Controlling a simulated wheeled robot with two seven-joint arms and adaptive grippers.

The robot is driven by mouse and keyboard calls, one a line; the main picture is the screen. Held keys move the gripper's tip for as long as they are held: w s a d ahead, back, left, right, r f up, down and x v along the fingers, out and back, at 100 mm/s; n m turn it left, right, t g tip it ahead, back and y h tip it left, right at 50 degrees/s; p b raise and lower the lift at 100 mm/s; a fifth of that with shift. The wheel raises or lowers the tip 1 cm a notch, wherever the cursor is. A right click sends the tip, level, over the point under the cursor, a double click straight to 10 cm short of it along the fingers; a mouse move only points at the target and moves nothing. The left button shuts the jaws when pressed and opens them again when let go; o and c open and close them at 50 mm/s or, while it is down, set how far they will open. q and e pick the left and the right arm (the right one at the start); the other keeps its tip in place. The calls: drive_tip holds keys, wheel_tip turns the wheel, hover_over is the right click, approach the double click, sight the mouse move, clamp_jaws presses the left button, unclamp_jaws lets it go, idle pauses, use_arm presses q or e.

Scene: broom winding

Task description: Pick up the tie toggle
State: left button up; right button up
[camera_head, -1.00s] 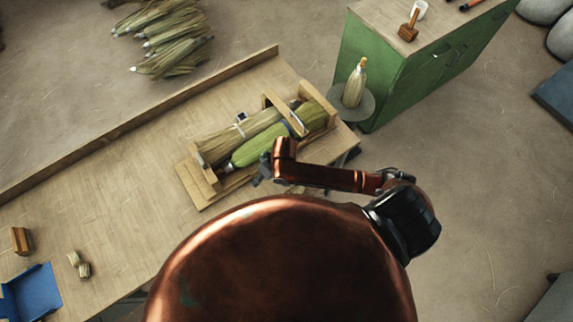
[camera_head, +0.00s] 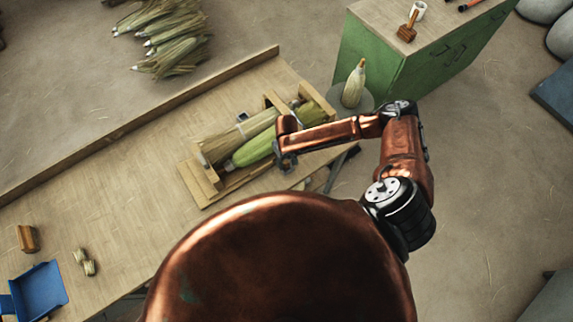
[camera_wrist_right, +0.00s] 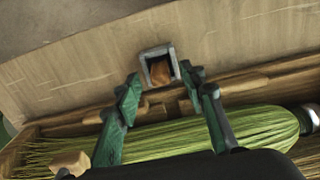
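A small grey square holder (camera_wrist_right: 146,54) with a brown wooden piece (camera_wrist_right: 160,72) inside shows in the right wrist view, just beyond my fingertips. The piece may be the tie toggle; I cannot tell for certain. The holder also shows small in the head view (camera_head: 242,116), at the far side of the wooden cradle. My right gripper (camera_wrist_right: 160,76) is open and empty, its two green fingers apart over the cradle. In the head view the right gripper (camera_head: 287,160) is over the near side of the cradle, partly hidden by its own arm. My left gripper is not in view.
The wooden cradle (camera_head: 203,185) holds a green broom bundle (camera_head: 253,149) and a paler bundle (camera_head: 222,142). A blue tray (camera_head: 40,290), a wooden block (camera_head: 27,238) and twine spools (camera_head: 84,262) lie at the table's left. A green cabinet (camera_head: 385,75) stands at the right. The table's middle is clear.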

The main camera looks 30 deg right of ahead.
drive_tip(key=shift+f, duration=1.15)
drive_tip(key=shift+c, duration=0.6)
drive_tip(key=c, duration=0.9)
drive_tip(key=shift+o, duration=0.2)
drive_tip(key=shift+r, duration=0.15)
